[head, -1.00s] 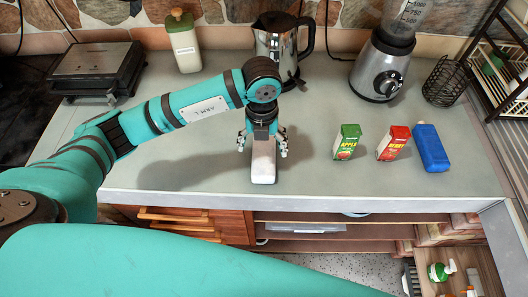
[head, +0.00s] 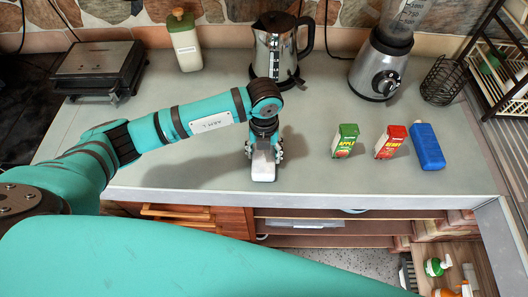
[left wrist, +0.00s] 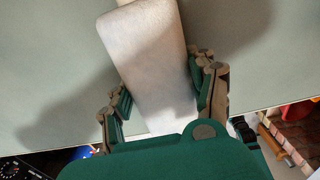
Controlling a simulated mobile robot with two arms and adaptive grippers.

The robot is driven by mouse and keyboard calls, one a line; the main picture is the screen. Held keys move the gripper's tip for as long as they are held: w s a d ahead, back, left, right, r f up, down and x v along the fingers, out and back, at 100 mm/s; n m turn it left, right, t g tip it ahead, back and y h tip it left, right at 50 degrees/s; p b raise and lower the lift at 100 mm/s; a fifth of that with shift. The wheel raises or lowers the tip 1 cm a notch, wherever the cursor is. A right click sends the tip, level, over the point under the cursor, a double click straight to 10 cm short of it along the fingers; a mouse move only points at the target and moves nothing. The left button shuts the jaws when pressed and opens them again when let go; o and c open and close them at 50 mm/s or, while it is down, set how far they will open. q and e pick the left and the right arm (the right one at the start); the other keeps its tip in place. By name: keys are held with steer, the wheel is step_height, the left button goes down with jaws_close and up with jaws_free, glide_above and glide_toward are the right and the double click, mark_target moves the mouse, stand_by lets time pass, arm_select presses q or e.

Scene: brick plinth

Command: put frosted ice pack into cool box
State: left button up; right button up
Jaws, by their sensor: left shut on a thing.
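The frosted ice pack (head: 263,171) is a pale, whitish block near the front edge of the grey counter. My left gripper (head: 264,155) points down over it and is shut on it, with a finger on each side. In the left wrist view the pack (left wrist: 150,60) lies between the two fingers (left wrist: 168,95), its far end reaching past them. I cannot tell whether the pack still touches the counter. No cool box can be made out in these views. My right gripper is out of view.
A green apple carton (head: 345,141), a red berry carton (head: 390,142) and a blue block (head: 427,147) stand to the right. A kettle (head: 277,48), blender (head: 378,68), bottle (head: 186,42) and press grill (head: 101,70) are behind. Counter between is clear.

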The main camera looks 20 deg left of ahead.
arm_select(q)
steer(key=c, duration=0.6)
steer(key=shift+r, duration=0.1)
steer(key=shift+w+r, duration=0.1)
